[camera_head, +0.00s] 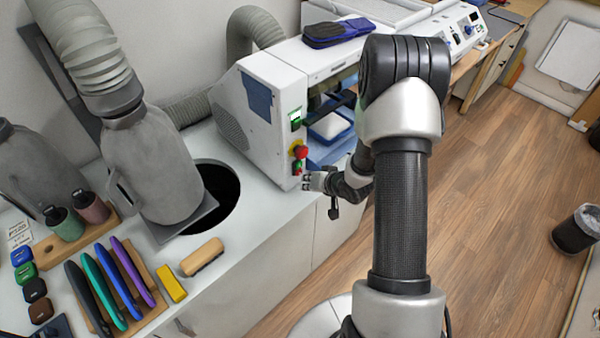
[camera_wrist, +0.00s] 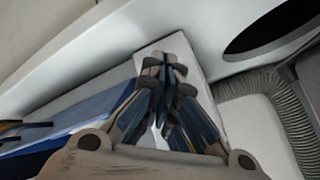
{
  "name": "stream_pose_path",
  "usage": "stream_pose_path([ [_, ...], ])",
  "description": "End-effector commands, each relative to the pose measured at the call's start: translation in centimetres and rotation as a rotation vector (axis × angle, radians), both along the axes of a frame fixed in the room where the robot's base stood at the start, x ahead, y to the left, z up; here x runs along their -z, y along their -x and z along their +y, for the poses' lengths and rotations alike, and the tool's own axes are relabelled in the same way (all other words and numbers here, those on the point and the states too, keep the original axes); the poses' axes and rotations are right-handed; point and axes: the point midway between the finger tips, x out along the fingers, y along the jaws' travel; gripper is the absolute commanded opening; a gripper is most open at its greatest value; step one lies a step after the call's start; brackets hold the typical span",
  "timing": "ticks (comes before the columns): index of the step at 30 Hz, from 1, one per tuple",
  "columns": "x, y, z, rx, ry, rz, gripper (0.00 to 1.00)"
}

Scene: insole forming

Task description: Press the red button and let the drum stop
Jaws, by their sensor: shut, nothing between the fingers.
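A white machine (camera_head: 262,85) stands on the counter with a narrow control panel on its front edge. The panel carries a green-lit display (camera_head: 296,119), a large red mushroom button (camera_head: 300,151) on a yellow base, and small buttons (camera_head: 297,168) below it, one looking red and one green. My gripper (camera_head: 307,181) is shut and empty, its fingertips close to the panel's lower end, just below the small buttons. I cannot tell whether they touch. In the wrist view the closed fingers (camera_wrist: 168,62) point at a white face and hide any button. No drum can be made out.
A blue-lined opening with a white block (camera_head: 330,126) is right of the panel. On the counter are a round dark hole (camera_head: 219,190), a grey hose unit (camera_head: 160,170), a tool rack (camera_head: 150,309), a yellow block (camera_head: 171,284) and a brush (camera_head: 202,257).

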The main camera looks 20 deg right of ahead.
Motion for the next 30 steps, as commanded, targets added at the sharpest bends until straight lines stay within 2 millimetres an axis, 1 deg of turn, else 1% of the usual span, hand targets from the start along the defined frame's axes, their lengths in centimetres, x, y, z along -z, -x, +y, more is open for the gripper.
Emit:
stream_pose_path([
  [11, 0.0, 0.4, -0.1, 0.0, 0.0, 0.001, 0.0],
  [24, 0.0, 4.3, -1.6, 0.002, -0.001, 0.001, 0.0],
  [30, 0.0, 4.9, -1.7, -0.001, 0.0, 0.001, 0.0],
])
